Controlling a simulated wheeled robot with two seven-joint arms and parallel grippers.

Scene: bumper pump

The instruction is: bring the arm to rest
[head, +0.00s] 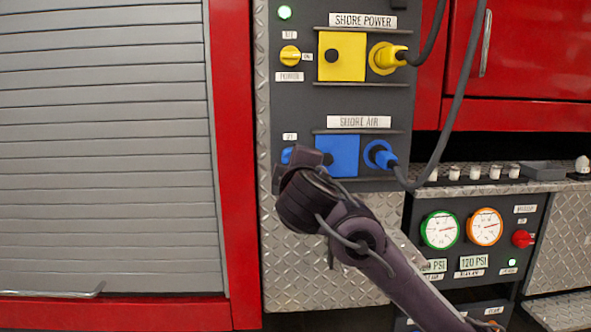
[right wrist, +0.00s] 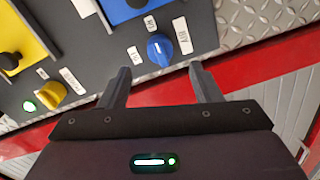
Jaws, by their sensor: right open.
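My right arm reaches in from the lower right in the head view, and its gripper (head: 303,158) is at the lower left of the dark shore panel, by the blue SHORE AIR knob (head: 286,156). In the right wrist view the gripper (right wrist: 160,70) is open and empty. The blue knob (right wrist: 160,49) shows beyond and between its two fingertips, with a white pointer line on it. I cannot tell whether the fingers touch it. In the head view the wrist partly hides the knob and its label. My left gripper is not in view.
A blue cover (head: 338,150) and blue plug (head: 380,155) sit right of the gripper. Above are a yellow cover (head: 342,70), yellow plug (head: 387,58) and yellow knob (head: 290,56). Cables hang at right. Gauges (head: 440,230) are lower right. A grey shutter (head: 105,150) is at left.

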